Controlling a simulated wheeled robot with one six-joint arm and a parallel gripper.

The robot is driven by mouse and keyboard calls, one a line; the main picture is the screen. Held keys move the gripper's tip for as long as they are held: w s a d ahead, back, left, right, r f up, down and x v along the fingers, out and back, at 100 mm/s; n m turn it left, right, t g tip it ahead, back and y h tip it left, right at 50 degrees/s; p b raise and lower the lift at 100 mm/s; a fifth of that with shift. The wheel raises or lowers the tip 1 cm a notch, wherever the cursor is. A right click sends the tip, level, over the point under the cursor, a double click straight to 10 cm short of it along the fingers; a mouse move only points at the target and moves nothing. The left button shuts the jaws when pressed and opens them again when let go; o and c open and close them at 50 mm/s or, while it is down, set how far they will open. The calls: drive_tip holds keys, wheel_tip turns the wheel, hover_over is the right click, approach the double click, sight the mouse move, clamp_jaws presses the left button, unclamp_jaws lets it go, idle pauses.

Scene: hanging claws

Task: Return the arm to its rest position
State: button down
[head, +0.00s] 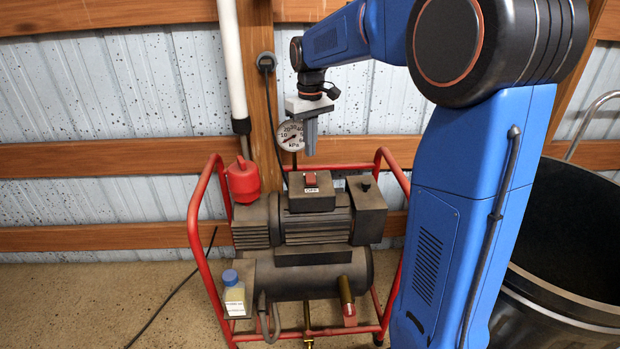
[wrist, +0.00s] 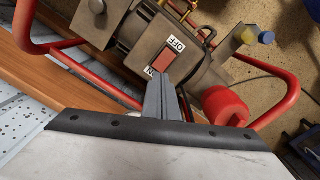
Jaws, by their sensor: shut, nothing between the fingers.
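My arm is blue with black joints and bends over from the right in the head view. My gripper (head: 311,152) points down, shut and empty, above a pump machine in a red tube frame (head: 197,215). A red switch (head: 310,180) on the machine's dark box is just below the fingertips, with a gap between them in the head view. In the wrist view, the shut fingers (wrist: 167,82) overlap the near side of the same switch (wrist: 177,61). OFF is readable at its far side; the fingertips partly cover the near label.
A round kPa gauge (head: 291,136) stands behind the gripper. A red cap (head: 243,180) and a blue-topped bottle (head: 233,295) are on the machine's left. A black bin (head: 572,225) stands at right. A wooden post (head: 259,90) and wall are behind. Floor at left holds a cable.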

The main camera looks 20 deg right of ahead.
idle(0.4)
drive_tip(key=s+a+f+m+t, duration=0.1)
drive_tip(key=s+f+t, duration=0.1)
drive_tip(key=s, duration=1.5)
drive_tip(key=s+a+f+m+t, duration=0.1)
drive_tip(key=s+f+t, duration=0.1)
drive_tip(key=s, duration=1.5)
drive_tip(key=shift+f+t, duration=0.4)
drive_tip(key=shift+f, duration=0.3)
drive_tip(key=w+r+m+g, duration=0.2)
drive_tip(key=w+r, duration=0.8)
drive_tip(key=w, duration=0.5)
drive_tip(key=w+d+r+m+g, duration=0.1)
drive_tip(key=w, duration=0.8)
drive_tip(key=w+d+r+m+g, duration=0.1)
drive_tip(key=w, duration=0.9)
drive_tip(key=shift+d+r+g, duration=0.15)
drive_tip(key=shift+r+g, duration=0.2)
drive_tip(key=shift+g, duration=0.05)
